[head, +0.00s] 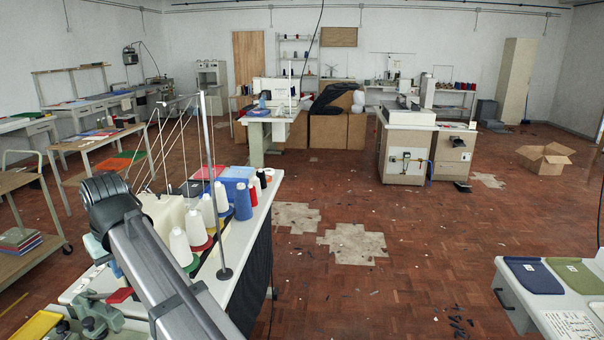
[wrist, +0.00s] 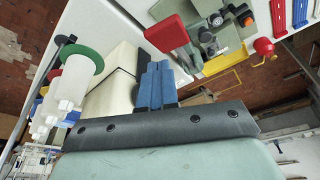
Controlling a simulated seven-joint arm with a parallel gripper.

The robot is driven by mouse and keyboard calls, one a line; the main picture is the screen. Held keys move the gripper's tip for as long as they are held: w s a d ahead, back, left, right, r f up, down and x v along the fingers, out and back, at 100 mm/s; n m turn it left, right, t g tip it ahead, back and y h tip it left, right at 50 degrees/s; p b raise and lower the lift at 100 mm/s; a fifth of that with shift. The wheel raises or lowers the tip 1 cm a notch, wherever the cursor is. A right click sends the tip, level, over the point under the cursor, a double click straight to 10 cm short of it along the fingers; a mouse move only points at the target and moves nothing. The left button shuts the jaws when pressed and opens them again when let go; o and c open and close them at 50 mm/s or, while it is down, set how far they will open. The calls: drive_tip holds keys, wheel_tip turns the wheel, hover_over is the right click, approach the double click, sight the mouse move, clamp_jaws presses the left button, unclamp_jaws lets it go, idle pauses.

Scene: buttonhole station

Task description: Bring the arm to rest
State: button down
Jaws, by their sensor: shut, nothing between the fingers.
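My gripper (wrist: 157,68) shows in the wrist view as two blue fingers pressed together, with nothing between them. In front of the fingers is a cream machine body (wrist: 112,78); I cannot tell whether they touch it. In the head view my arm crosses the lower left, over the near sewing table (head: 258,215). Part of a blue finger (head: 116,269) shows there beside the arm, above the table's left part. The rest of my gripper is hidden behind the arm.
Thread cones (head: 180,247) and a thin metal thread stand (head: 212,185) rise close to my arm. A grey-green clamp device (wrist: 215,40) and a red block (wrist: 167,34) lie near the fingers. A white table (head: 560,300) stands at right. The middle floor is open.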

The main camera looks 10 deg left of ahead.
drive_tip(key=w+d+f+m+h, duration=0.1)
drive_tip(key=w+d+f, duration=0.2)
drive_tip(key=f, duration=0.3)
drive_tip(key=w+d+f, duration=0.4)
drive_tip(key=f, duration=0.2)
drive_tip(key=w+d+f+m+g+h, duration=0.1)
drive_tip(key=d+f+m, duration=0.1)
drive_tip(key=d+f, duration=1.25)
drive_tip(key=w+d+f+m+g+h, duration=0.1)
drive_tip(key=w+d+f+m+g, duration=0.1)
drive_tip(key=d+f, duration=1.25)
drive_tip(key=s+d+f+m+g, duration=0.1)
drive_tip(key=s+d+f+m, duration=0.1)
drive_tip(key=s+d+f, duration=0.55)
drive_tip(key=s+d+f+m+g, duration=0.1)
drive_tip(key=s+d+f, duration=0.3)
drive_tip(key=d+f, duration=0.5)
drive_tip(key=s+d+f+m+g, duration=0.1)
drive_tip(key=s+d+f, duration=0.2)
drive_tip(key=s, duration=0.4)
drive_tip(key=s+d+f+m+g, duration=0.1)
drive_tip(key=s+d+f, duration=0.2)
drive_tip(key=s, duration=0.4)
drive_tip(key=s+d+f+m+g, duration=0.1)
drive_tip(key=s+d+f, duration=0.2)
drive_tip(key=s, duration=0.4)
drive_tip(key=shift+s+d+f+m+g, duration=0.2)
drive_tip(key=shift+d+m+g, duration=0.15)
drive_tip(key=shift+d, duration=0.35)
